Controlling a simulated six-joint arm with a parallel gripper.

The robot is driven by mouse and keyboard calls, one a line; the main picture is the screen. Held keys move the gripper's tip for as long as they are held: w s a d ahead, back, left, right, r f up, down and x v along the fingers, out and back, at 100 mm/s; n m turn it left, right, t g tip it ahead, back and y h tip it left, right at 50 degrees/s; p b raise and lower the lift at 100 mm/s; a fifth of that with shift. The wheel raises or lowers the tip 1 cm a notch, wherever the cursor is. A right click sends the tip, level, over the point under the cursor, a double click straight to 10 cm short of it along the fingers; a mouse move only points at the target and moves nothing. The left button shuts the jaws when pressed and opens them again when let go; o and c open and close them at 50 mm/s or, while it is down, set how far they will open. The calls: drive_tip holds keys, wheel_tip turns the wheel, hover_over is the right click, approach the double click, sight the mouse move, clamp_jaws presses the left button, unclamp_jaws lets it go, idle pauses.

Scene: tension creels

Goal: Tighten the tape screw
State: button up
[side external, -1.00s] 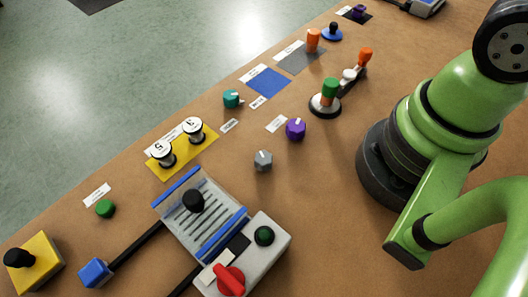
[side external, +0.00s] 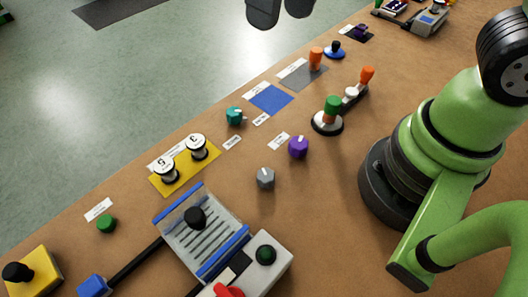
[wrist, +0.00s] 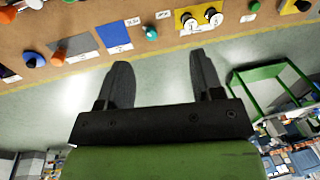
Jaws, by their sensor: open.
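The knobs that could be the tape screw are a teal knob (side external: 235,116), a purple knob (side external: 298,147) and a grey knob (side external: 266,178). The labels are too small to read, so I cannot tell which one it is. My gripper (side external: 281,8) shows at the top edge of the side view, above the floor beyond the bench and apart from all knobs. In the wrist view my gripper (wrist: 163,80) has its two fingers spread, with nothing between them. The teal knob (wrist: 151,34) shows beyond the fingertips there.
A yellow plate (side external: 184,174) carries two numbered spools. A clear-lidded box (side external: 205,232) and a grey unit with a red knob (side external: 228,290) stand in front. Bare bench lies around the grey knob.

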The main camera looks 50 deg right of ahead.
drive_tip(key=w+a+f+n+g+h, duration=0.1)
drive_tip(key=a+f+n+g, duration=0.1)
drive_tip(key=a+f, duration=0.3)
drive_tip(key=n+g+h, duration=0.2)
drive_tip(key=g, duration=0.1)
approach(266, 175)
drive_tip(key=x, duration=0.9)
drive_tip(key=shift+f, duration=0.1)
drive_tip(key=c, duration=0.9)
